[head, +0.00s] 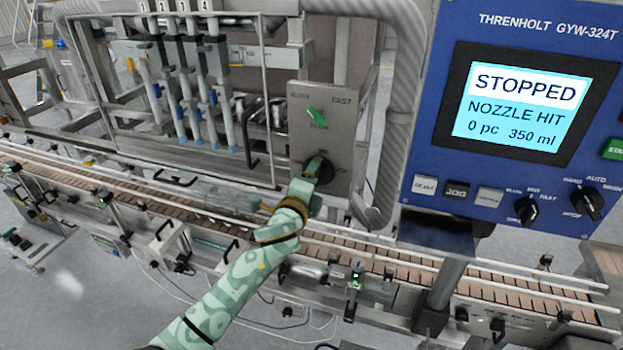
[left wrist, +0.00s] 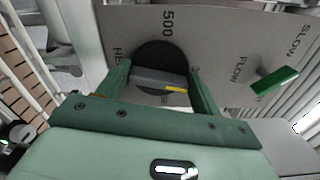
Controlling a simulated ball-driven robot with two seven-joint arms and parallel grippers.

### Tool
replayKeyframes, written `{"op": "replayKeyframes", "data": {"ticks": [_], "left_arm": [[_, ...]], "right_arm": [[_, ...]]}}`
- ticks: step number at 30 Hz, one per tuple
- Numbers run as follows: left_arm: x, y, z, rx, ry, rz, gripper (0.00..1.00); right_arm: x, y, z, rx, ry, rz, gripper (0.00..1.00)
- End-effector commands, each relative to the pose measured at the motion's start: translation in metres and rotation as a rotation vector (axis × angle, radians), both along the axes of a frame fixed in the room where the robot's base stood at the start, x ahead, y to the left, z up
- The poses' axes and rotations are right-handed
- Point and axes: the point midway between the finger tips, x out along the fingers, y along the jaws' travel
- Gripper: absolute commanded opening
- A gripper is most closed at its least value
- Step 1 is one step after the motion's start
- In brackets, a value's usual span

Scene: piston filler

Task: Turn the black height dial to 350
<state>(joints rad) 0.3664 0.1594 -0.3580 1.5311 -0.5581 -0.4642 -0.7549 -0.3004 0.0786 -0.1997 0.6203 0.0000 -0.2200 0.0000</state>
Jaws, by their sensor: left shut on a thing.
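The black height dial (head: 327,174) sits low on a grey panel, and it also shows in the left wrist view (left wrist: 155,56). A grey grip bar with a yellow mark at one end crosses its face. My left gripper (head: 314,168) is on the dial. In the left wrist view its two green fingers (left wrist: 160,80) are shut on the bar, one at each end. The label 500 is readable beside the dial. The number at the yellow mark is hidden, so the setting cannot be read. My right gripper is not in view.
A green flow knob (head: 316,117) is above the dial, marked SLOW and FAST. The blue control box (head: 470,100) reads STOPPED, NOZZLE HIT, 0 pc, 350 ml. A conveyor (head: 370,253) runs below the panel. Filling nozzles (head: 190,100) stand behind a frame at left.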

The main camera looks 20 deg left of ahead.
Motion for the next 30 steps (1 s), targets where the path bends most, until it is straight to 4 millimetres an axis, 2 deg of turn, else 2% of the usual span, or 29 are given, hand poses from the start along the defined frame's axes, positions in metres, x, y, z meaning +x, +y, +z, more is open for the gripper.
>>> {"op": "replayKeyframes", "data": {"ticks": [17,18,20,21,30], "left_arm": [[0.0004,0.001,0.0008,-0.038,0.0,0.002,0.43],[0.0004,0.001,0.0008,-0.037,0.0,0.002,0.68],[0.0004,0.0011,0.0007,-0.037,0.0,0.002,0.85],[0.0004,0.001,0.0005,-0.037,0.0,0.002,0.87],[-0.0024,0.0005,-0.0001,-0.037,0.001,0.0,0.87]], "right_arm": [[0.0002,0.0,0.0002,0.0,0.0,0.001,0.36],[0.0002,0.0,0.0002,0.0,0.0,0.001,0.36],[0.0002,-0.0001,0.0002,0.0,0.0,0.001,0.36],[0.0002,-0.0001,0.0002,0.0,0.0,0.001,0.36],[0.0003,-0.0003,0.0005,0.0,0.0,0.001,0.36]]}}
